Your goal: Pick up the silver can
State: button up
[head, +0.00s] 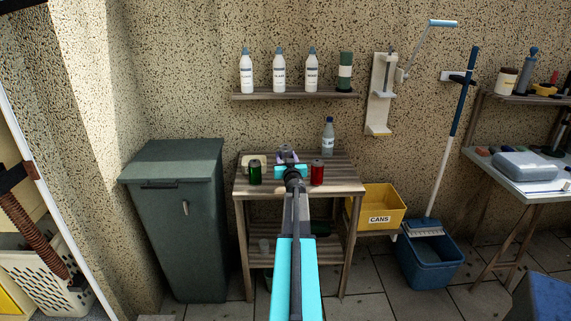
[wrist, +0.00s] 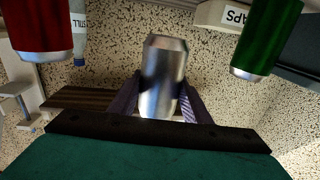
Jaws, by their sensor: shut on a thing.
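The silver can (wrist: 163,72) stands out between the two fingers of my gripper (wrist: 160,92) in the wrist view, with a finger against each side. My gripper is shut on it. In the head view my gripper (head: 288,152) is over the middle of the wooden table (head: 340,178), and my own arm hides most or all of the can. I cannot tell whether the can touches the table. A green can (head: 255,172) stands to the left and a red can (head: 317,172) to the right. The wrist view, turned over, shows the red can (wrist: 40,28) and green can (wrist: 262,40).
A clear bottle (head: 328,136) stands at the table's back right. A shelf (head: 296,94) above carries several bottles. A grey-green bin (head: 178,220) stands left of the table. A yellow CANS crate (head: 382,205) and a blue bucket (head: 430,262) are to the right.

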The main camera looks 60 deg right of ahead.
jog(key=shift+r+p, duration=0.35)
jog(key=shift+r, duration=0.85)
